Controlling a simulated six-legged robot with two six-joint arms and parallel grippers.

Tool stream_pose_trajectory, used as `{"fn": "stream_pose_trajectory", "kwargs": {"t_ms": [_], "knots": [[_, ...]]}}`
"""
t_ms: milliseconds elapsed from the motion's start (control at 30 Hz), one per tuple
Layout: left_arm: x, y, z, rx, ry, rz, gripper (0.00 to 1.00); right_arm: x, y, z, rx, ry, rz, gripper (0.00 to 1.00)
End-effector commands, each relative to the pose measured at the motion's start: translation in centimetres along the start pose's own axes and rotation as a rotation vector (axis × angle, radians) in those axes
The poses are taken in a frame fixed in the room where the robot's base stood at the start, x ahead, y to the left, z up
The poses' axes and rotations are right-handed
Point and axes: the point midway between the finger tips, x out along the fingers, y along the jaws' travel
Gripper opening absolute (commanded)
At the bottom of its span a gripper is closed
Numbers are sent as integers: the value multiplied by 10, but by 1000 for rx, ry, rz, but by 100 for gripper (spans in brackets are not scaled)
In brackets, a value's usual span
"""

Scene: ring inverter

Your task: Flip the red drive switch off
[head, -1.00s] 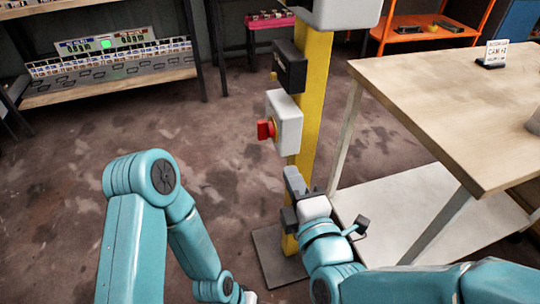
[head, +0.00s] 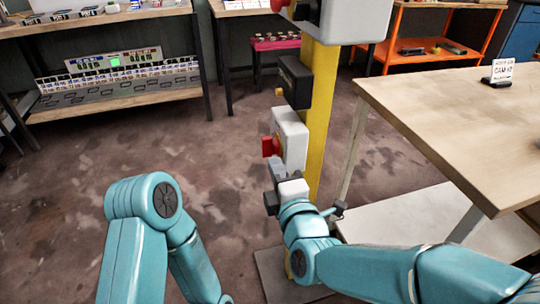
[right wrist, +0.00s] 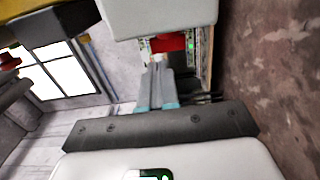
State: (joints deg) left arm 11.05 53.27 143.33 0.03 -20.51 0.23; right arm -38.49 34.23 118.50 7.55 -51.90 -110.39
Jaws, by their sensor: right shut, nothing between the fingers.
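A red switch (head: 270,147) sticks out from the left side of a light grey box (head: 290,135) on a yellow post. My right gripper (head: 277,168) is just below the switch, pointing up, beside the lower part of the box. In the right wrist view its fingers (right wrist: 157,85) are shut with nothing between them. The red switch (right wrist: 168,42) shows just beyond the fingertips, partly covered by the box (right wrist: 160,15). I cannot tell whether the fingers touch it. My left arm hangs at the left of the head view; its gripper is out of frame.
The yellow post (head: 321,105) also bears a black box (head: 294,82) and a large grey box (head: 352,18) with a red part on it (head: 279,4). A wooden table (head: 440,100) stands right of the post. The floor left of the post is clear.

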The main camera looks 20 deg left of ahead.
Motion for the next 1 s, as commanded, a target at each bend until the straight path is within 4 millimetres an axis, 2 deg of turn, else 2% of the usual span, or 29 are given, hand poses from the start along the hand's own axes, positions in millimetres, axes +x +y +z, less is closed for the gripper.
{"fn": "stream_pose_trajectory", "kwargs": {"t_ms": [100,333,767,1000], "knots": [[5,-3,-1,-3,3,0,0,24,-2,0,1,-1,1,0],[9,-5,-2,-7,6,-1,0,50,-1,0,2,-1,0,0],[8,-5,-3,-7,7,-1,0,54,0,0,1,0,-1,0],[-8,3,1,2,-2,0,0,54,7,0,1,0,-37,0]]}}
